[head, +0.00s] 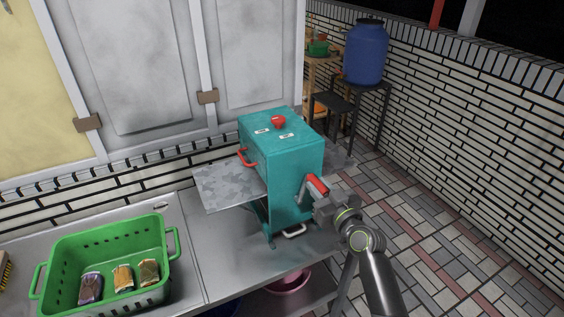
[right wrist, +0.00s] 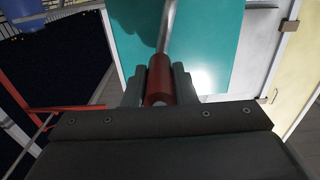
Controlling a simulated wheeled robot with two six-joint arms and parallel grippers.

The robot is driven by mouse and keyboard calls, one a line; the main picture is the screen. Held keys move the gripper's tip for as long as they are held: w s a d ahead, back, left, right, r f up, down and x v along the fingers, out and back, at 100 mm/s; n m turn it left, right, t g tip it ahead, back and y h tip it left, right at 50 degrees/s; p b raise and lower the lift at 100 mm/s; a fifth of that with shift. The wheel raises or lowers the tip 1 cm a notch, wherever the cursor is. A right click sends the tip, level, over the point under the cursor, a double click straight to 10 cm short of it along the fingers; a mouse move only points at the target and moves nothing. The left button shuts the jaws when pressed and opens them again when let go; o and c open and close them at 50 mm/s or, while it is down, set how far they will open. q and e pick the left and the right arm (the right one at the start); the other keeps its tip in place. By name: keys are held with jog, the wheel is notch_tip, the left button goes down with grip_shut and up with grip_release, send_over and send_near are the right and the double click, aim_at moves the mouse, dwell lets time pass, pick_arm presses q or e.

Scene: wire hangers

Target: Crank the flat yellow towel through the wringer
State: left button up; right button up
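The wringer is a teal box (head: 285,160) on the metal counter, with a red knob (head: 278,122) on top and a grey speckled feed tray (head: 228,186) on its left side. Its crank has a red grip (head: 317,184) on the right side. My right gripper (head: 322,199) is at this grip; in the right wrist view the red grip (right wrist: 159,78) lies between the two fingers (right wrist: 159,85), which close against it. The metal crank arm runs away from it to the teal wall. No yellow towel shows in either view. My left gripper is out of view.
A green basket (head: 62,254) with several small packets stands on the counter (head: 190,225) at left. A pink basin (head: 290,283) sits on the shelf below. A blue barrel (head: 366,52) on a stand is behind, against the brick wall. The tiled floor at right is clear.

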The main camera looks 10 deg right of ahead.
jog(key=shift+c, duration=0.9)
jog(key=shift+w+d+f+b, duration=0.2)
jog(key=shift+d+f+b, duration=0.05)
jog(key=shift+d+b, duration=0.25)
jog(key=shift+w+d+f+b, duration=0.15)
jog(key=shift+d+f+b, duration=0.1)
jog(key=shift+d+b, duration=0.25)
